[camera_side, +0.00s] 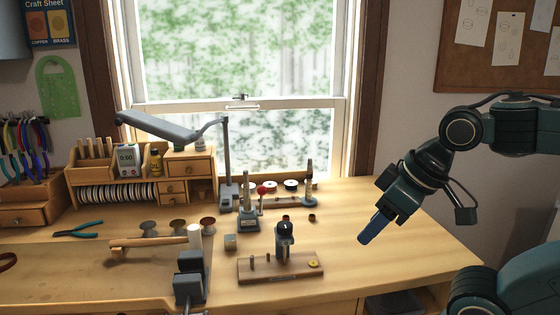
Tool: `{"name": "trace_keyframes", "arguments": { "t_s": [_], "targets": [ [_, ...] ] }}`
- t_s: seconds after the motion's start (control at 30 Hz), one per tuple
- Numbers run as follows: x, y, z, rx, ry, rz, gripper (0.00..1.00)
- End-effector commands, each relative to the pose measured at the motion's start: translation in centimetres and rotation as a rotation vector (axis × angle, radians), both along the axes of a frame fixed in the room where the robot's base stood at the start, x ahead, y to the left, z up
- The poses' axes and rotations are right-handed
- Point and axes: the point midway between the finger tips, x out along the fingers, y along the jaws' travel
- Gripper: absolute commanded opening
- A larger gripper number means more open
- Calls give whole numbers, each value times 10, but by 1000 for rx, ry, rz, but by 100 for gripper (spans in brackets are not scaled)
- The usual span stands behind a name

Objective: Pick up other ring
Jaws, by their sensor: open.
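My gripper (372,230) is at the right, above the bench, pointing down and left. Its fingers are blue and appear close together from this side; nothing shows between them. A small brass-coloured ring-like piece (314,264) lies on the right end of a wooden board (265,273), lower left of my gripper. A small dark, gold-tinted round piece (312,218) sits on the bench behind the board, left of my gripper. Both are too small to tell for sure which is a ring. My gripper is apart from both.
A dark upright tool (285,240) stands on the board. A grey vise (190,280) stands to its left, and a small press (248,215) behind. The bench's right side (410,225) is clear.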

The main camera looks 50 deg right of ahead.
Motion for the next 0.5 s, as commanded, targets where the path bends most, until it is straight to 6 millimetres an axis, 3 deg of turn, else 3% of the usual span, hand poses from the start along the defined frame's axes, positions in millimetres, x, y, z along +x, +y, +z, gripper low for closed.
{"name": "trace_keyframes", "arguments": {
  "t_s": [0.27, 0.5],
  "targets": [
    [14, -1, 10, -16, 21, 34, 47],
    [51, -7, 29, -53, 75, 127, 47]
  ]
}}
